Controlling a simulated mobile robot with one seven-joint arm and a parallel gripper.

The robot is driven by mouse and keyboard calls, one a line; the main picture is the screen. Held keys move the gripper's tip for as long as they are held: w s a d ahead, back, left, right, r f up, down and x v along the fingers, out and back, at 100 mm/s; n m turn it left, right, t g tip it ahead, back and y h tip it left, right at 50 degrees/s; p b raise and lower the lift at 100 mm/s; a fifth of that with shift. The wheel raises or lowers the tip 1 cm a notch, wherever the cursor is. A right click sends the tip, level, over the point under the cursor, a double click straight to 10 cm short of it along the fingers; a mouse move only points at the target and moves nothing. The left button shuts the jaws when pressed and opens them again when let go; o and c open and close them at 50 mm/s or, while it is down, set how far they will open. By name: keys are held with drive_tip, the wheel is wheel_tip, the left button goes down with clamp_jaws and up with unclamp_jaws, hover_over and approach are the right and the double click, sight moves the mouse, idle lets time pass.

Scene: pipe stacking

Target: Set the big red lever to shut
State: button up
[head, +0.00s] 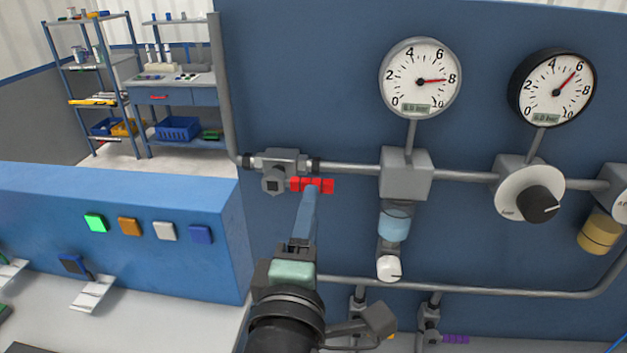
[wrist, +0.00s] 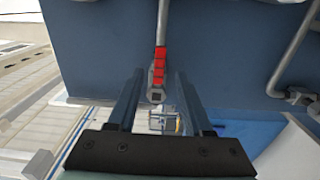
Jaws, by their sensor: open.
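The big red lever (head: 298,184) lies level, pointing right from its grey valve (head: 275,180), along the pipe on the blue wall panel. My gripper (head: 312,192) reaches up to the lever from below in the head view, its fingertips overlapping the lever's middle. In the wrist view the red lever (wrist: 159,65) shows between the two fingertips of my gripper (wrist: 160,78). The fingers are apart, with a visible space on each side of the lever. I cannot tell whether either finger touches it. Part of the lever is hidden behind the fingers in the head view.
A grey pipe (head: 345,168) runs right from the valve to a regulator block (head: 406,175) under a gauge (head: 420,78). A lower pipe (head: 470,289) crosses beneath. A blue console (head: 120,265) with several square buttons stands left.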

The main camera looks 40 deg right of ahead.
sight(314, 180)
drive_tip(key=p+x, duration=0.1)
drive_tip(key=x, duration=0.6)
drive_tip(key=shift+w+p, duration=0.15)
drive_tip(key=shift+p, duration=0.15)
clamp_jaws()
idle(1.0)
